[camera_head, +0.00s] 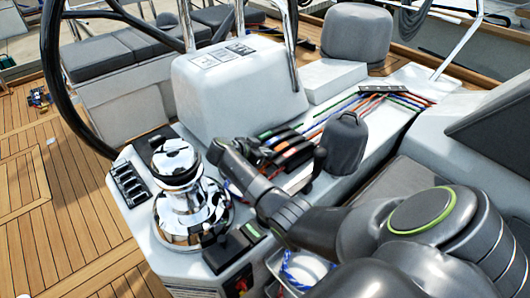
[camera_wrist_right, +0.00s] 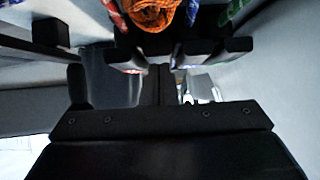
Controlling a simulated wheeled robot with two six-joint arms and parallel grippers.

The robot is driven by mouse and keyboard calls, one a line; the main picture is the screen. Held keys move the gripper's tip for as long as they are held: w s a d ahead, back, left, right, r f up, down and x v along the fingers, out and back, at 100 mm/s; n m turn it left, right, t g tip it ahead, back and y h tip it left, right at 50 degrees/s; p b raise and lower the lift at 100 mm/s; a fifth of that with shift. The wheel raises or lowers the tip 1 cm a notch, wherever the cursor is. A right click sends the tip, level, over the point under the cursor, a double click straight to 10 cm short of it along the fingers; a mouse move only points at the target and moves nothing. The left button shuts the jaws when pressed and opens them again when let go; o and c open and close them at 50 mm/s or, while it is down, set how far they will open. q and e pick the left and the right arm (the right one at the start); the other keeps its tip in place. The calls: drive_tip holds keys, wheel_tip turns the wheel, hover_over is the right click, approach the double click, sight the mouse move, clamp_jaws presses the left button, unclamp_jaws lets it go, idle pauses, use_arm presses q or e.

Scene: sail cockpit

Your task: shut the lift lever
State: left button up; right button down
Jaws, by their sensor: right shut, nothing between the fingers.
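A bank of black rope-clutch levers (camera_head: 288,141) with green, orange and red marks sits on the white cockpit top. Which one is the lift lever I cannot tell, as no label is readable. My right gripper (camera_head: 257,153) is at the near left end of this bank, its fingers shut and empty. In the right wrist view the shut fingers (camera_wrist_right: 160,84) point at the dark lever ends (camera_wrist_right: 203,52); whether they touch is unclear. My own arm hides part of the bank in the head view. My left gripper is out of view.
A chrome winch (camera_head: 183,200) stands left of my right gripper. A dark covered winch (camera_head: 345,145) stands to the right, with coloured ropes (camera_head: 375,103) behind the levers. A white housing (camera_head: 238,85) rises behind. An orange rope coil (camera_wrist_right: 153,12) shows in the wrist view.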

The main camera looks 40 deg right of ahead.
drive_tip(key=shift+s+a+f, duration=0.15)
drive_tip(key=shift+f, duration=0.2)
drive_tip(key=shift+s+a+f, duration=0.15)
drive_tip(key=shift+f, duration=0.2)
wheel_tip(320, 180, up, 11)
drive_tip(key=shift+w+d+r, duration=0.2)
drive_tip(key=shift+w+d, duration=0.1)
